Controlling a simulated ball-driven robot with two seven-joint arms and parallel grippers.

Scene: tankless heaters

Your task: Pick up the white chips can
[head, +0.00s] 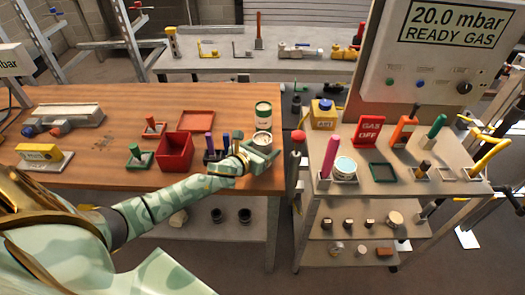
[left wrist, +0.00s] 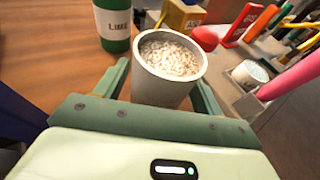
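The white chips can (head: 262,139) stands near the right edge of the wooden bench, open at the top. In the left wrist view the can (left wrist: 165,80) is full of pale chips. My left gripper (head: 260,154) is low at the can, with its green fingers (left wrist: 165,85) on either side of it. The fingers look spread, and I see no clear grip; the can hides part of their inner faces. My right gripper is in neither view.
A green-and-white can marked LIME (left wrist: 115,25) stands close behind the chips can. A dark holder with handles (head: 212,152) and a red box (head: 174,151) stand to the left. A cart (head: 395,185) with tools stands right, across a gap.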

